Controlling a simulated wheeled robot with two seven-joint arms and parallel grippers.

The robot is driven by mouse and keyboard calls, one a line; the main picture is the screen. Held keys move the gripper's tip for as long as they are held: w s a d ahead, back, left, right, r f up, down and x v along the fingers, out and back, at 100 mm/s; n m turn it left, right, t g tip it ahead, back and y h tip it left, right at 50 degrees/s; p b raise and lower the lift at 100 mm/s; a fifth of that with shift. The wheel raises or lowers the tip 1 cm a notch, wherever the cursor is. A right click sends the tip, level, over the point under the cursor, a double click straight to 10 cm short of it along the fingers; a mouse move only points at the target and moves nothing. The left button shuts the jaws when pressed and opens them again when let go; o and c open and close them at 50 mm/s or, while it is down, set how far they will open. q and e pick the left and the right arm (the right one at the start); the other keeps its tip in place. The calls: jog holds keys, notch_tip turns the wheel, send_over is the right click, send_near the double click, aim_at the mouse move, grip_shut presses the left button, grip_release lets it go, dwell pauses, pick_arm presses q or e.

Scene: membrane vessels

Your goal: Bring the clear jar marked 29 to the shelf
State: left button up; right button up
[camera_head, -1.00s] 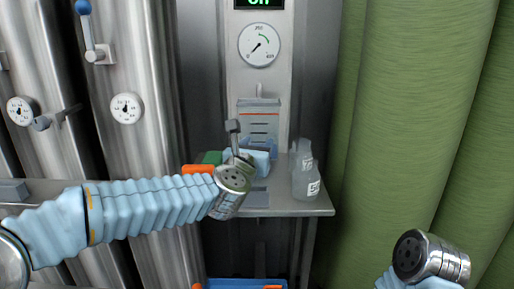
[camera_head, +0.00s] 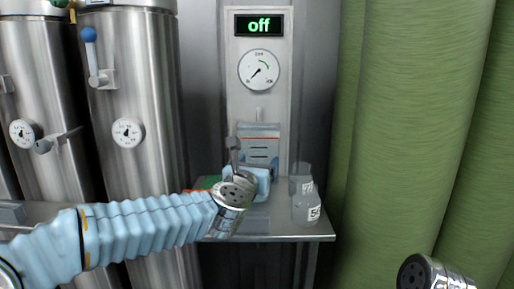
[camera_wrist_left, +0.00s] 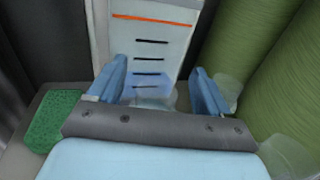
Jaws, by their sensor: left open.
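My left gripper (camera_head: 258,184) is over the small grey bench in front of the gauge panel. In the left wrist view its two light-blue fingers (camera_wrist_left: 160,88) are apart. A clear jar (camera_wrist_left: 150,88) shows between and beyond them; no number is readable on it, and I cannot tell whether the fingers touch it. Two more clear jars stand at the right of the bench in the head view; the front jar (camera_head: 306,208) has a label starting with 5, the back jar (camera_head: 300,182) is unreadable. No mark 29 is legible. Of my right arm only the wrist end shows, at lower right.
The grey bench (camera_head: 285,230) has a green mat (camera_wrist_left: 52,122) at its left. Behind stands a panel with a gauge (camera_head: 259,69) and a display (camera_head: 259,25) reading off.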

pick_arm(q)
jog(key=s+r+p, duration=0.1)
jog(key=s+r, duration=1)
jog(key=s, duration=0.3)
jog(key=shift+s+r, duration=0.1)
